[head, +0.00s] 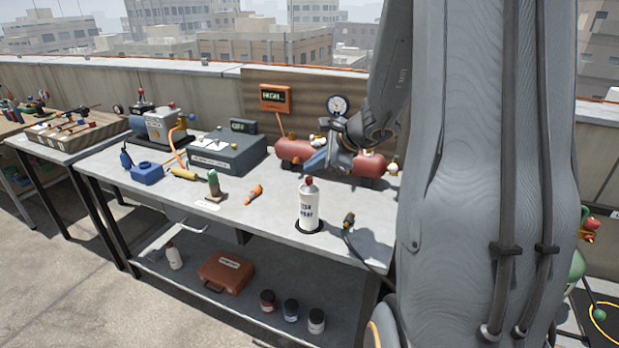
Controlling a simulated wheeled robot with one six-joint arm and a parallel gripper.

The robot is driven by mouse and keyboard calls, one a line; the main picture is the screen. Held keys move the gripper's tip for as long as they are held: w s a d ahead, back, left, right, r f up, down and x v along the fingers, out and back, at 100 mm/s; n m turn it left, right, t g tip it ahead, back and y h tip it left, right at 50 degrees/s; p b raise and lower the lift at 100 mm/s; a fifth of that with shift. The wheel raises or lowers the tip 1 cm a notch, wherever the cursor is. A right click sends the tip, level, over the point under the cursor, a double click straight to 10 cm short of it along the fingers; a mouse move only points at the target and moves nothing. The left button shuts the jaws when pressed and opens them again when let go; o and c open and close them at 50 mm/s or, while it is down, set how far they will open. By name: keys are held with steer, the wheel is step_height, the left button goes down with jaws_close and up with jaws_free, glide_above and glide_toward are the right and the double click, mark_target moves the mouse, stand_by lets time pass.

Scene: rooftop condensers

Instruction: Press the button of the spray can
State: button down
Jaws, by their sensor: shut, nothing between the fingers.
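The spray can (308,208) is white with dark lettering and a red top. It stands upright on a dark round base near the front edge of the grey workbench (262,222). My gripper (314,164) hangs above and slightly behind the can's top in the picture. It is shut and empty, with its tip pointing left and down. A gap seems to lie between its tip and the red top, but the exact depth is hard to tell. The button is too small to make out apart from the red top.
A red tank (368,165) lies behind my gripper. A dark hose with a fitting (348,220) is right of the can. An orange-handled tool (253,192), a green item (213,183) and a grey box (225,157) stand to the left. My arm hides the bench's right end.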

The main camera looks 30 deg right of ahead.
step_height(320, 180, up, 5)
steer(key=p, duration=0.3)
steer(key=shift+p, duration=0.35)
stand_by(0.5)
